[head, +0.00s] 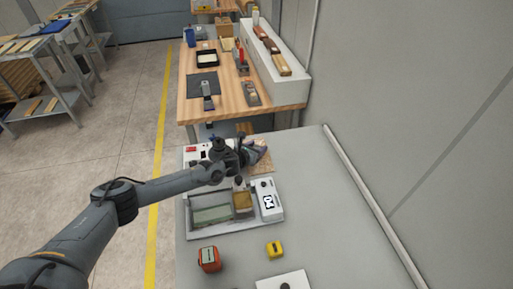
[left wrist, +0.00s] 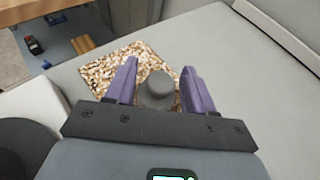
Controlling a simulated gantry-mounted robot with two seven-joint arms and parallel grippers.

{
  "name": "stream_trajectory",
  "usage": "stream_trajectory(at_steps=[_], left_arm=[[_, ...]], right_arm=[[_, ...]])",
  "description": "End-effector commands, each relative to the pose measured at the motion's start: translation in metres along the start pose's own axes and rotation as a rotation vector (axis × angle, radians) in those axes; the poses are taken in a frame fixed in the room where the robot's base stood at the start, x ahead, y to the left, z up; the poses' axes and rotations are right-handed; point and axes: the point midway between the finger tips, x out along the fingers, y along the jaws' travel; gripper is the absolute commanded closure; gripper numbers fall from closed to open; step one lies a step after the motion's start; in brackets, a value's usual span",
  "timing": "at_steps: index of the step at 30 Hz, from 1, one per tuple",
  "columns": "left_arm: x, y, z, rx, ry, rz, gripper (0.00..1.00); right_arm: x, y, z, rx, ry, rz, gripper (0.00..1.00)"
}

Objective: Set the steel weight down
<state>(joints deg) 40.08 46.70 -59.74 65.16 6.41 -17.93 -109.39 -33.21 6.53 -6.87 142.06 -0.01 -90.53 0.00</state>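My left gripper (head: 256,153) is above the speckled brown mat (head: 264,167) on the grey bench. In the left wrist view its two purple fingers (left wrist: 160,80) stand apart on either side of the grey steel weight (left wrist: 157,92), with narrow gaps showing beside the weight's round top. The weight is over the mat (left wrist: 110,68) as seen from the wrist; its lower part is hidden, so I cannot tell whether it touches the mat. In the head view the weight is hidden behind my gripper. My right gripper is not in view.
Nearer on the bench are a grey tray (head: 190,222), a white device with a display (head: 267,199), an orange-red item (head: 208,259), a yellow item (head: 275,249) and a white plate (head: 284,281). A wooden workbench (head: 223,111) stands beyond. The bench's right side is clear.

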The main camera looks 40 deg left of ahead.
Motion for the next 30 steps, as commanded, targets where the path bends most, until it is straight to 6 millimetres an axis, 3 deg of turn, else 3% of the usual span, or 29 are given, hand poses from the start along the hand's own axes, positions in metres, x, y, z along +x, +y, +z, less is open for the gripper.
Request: stream_trajectory(at_steps=[13, 30], left_arm=[[-0.006, 0.000, 0.004, 0.001, 0.000, -0.001, 0.46], [-0.069, 0.000, 0.003, 0.000, 0.000, 0.000, 0.46]], right_arm=[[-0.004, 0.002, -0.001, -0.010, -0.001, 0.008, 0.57], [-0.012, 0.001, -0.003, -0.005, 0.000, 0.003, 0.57]])
